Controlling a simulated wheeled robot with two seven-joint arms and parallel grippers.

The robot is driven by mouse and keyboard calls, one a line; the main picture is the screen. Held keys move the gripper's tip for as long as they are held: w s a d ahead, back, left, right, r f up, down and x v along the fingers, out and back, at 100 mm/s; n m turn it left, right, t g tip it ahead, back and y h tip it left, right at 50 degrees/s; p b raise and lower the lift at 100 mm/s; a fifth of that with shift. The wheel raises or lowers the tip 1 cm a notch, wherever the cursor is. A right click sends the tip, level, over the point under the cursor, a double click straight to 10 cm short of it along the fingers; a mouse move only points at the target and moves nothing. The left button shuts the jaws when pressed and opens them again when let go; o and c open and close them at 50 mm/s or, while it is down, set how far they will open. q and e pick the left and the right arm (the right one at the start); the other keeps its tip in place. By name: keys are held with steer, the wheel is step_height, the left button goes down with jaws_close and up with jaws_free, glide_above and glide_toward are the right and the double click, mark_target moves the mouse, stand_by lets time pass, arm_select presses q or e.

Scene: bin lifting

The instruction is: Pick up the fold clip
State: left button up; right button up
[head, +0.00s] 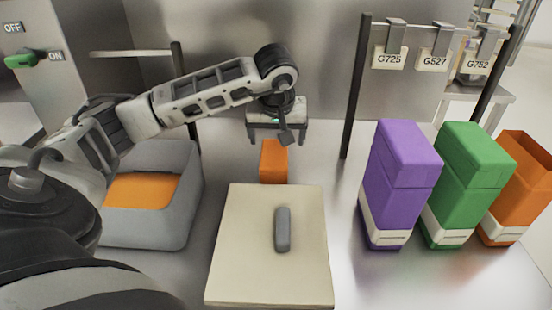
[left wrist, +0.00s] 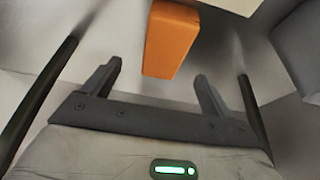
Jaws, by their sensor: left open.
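No part is labelled as the fold clip, so I cannot tell for certain which thing it is. A small orange block (head: 273,161) stands behind the cream board. A dark grey elongated piece (head: 282,230) lies on the board. My left gripper (head: 278,137) is open and empty, pointing down just above and behind the orange block. In the left wrist view the orange block (left wrist: 171,42) lies ahead of and between the open fingers (left wrist: 158,72), with no contact visible. My right gripper is not in view.
The cream board (head: 235,270) lies at front centre. A grey bin (head: 190,205) with orange contents stands left. Purple (head: 402,165), green (head: 462,180) and orange (head: 520,185) cartons stand right. A rail on dark posts holds tags (head: 390,58). Bare metal surface lies between board and cartons.

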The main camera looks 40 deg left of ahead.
mark_target(274, 155)
arm_select(q)
steer(key=x, duration=0.3)
steer(key=shift+f, duration=0.1)
steer(key=shift+s+x, duration=0.2)
steer(key=shift+x, duration=1.15)
steer(key=shift+s+x, duration=0.2)
steer(key=shift+x, duration=1.15)
steer(key=shift+a, duration=0.1)
steer(key=c, duration=1.1)
